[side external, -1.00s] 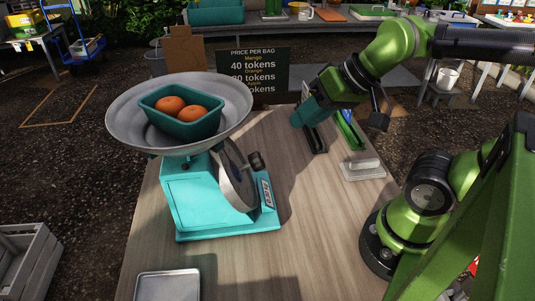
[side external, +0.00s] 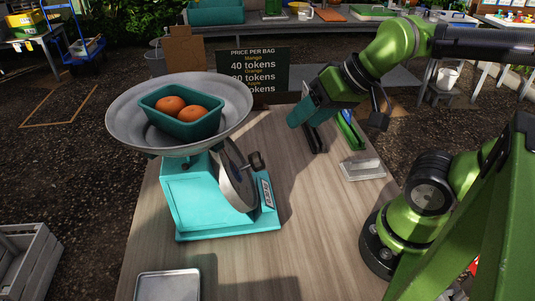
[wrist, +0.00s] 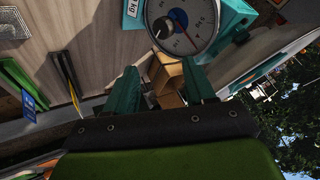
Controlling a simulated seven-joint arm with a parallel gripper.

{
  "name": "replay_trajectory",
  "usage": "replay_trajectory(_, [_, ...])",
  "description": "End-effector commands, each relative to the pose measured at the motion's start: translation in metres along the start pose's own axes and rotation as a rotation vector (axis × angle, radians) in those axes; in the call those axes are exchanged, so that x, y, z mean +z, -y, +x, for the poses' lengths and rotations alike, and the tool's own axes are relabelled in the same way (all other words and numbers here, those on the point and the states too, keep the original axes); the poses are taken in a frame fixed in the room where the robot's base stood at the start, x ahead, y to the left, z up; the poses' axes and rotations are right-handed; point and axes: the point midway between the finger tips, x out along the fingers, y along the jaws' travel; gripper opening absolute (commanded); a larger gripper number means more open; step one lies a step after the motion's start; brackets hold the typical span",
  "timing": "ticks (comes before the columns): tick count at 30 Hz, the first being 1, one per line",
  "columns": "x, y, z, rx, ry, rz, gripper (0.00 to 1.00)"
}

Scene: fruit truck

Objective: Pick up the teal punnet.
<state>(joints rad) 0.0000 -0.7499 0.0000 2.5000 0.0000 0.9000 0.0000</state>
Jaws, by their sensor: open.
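The teal punnet (side external: 183,128) holds two orange fruits (side external: 172,105) and sits in the round metal pan (side external: 122,133) of a turquoise scale (side external: 205,200) on the wooden table. My gripper (side external: 299,118) is to the right of the scale, over the far part of the table, apart from the punnet. Its teal fingers (wrist: 163,88) stand apart in the wrist view, with nothing held between them. The wrist view shows the scale's dial (wrist: 185,25) beyond the fingers; the punnet does not show there.
A price sign (side external: 253,65) stands behind the table. Dark and green long items lie under my gripper, near a small metal tray (side external: 363,170). Another metal tray (side external: 168,285) lies at the near edge. The table's middle, right of the scale, is clear.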

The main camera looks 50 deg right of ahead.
Motion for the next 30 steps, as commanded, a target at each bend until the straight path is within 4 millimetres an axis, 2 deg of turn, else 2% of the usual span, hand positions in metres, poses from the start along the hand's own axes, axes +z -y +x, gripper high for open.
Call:
replay_trajectory(1, [0.0,0.0,0.0,0.0,0.0,0.0,0.62])
replay_trajectory(6, [0.0,0.0,0.0,0.0,0.0,0.0,0.88])
replay_trajectory(9, [0.0,0.0,0.0,0.0,0.0,0.0,1.0])
replay_trajectory(17, [-0.004,0.004,-0.002,0.001,0.011,-0.012,1.0])
replay_trajectory(20, [-0.018,0.015,-0.006,0.012,0.056,-0.051,1.0])
replay_trajectory(25, [-0.062,0.05,-0.014,0.059,0.193,-0.175,1.0])
replay_trajectory(30, [-0.106,0.089,-0.011,0.123,0.329,-0.287,1.0])
